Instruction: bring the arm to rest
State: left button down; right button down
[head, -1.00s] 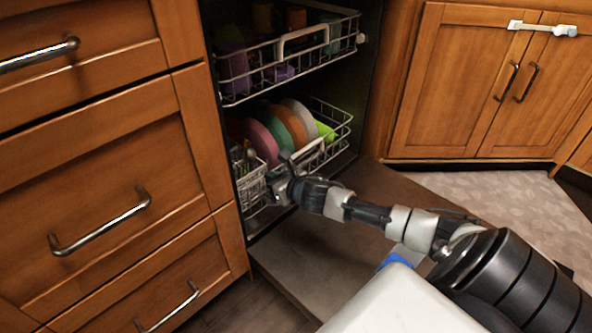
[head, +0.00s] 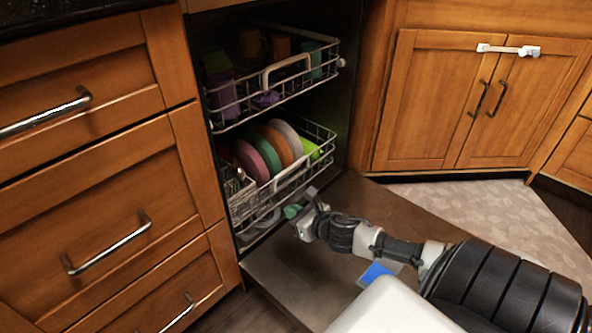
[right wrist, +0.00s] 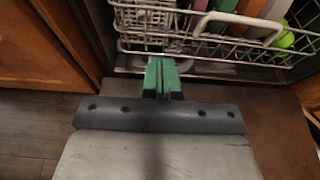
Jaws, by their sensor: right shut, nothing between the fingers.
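My right arm reaches in from the lower right of the head view. Its gripper (head: 298,206) is shut and empty, just in front of the dishwasher's lower rack (head: 322,150) and above the lowered door (head: 285,268). In the right wrist view the green fingertips (right wrist: 161,78) are together, pointing at the lower rack's front edge (right wrist: 220,42), with nothing between them. My left gripper is in neither view.
The upper rack (head: 330,55) holds cups. The lower rack holds several coloured plates (head: 262,155). Wooden drawers (head: 110,215) stand at the left. A cabinet (head: 430,110) with a white latch (head: 508,49) stands at the right. A patterned rug (head: 500,215) lies before it.

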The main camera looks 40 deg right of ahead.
jog(key=shift+s+r, duration=0.15)
jog(key=shift+s, duration=0.3)
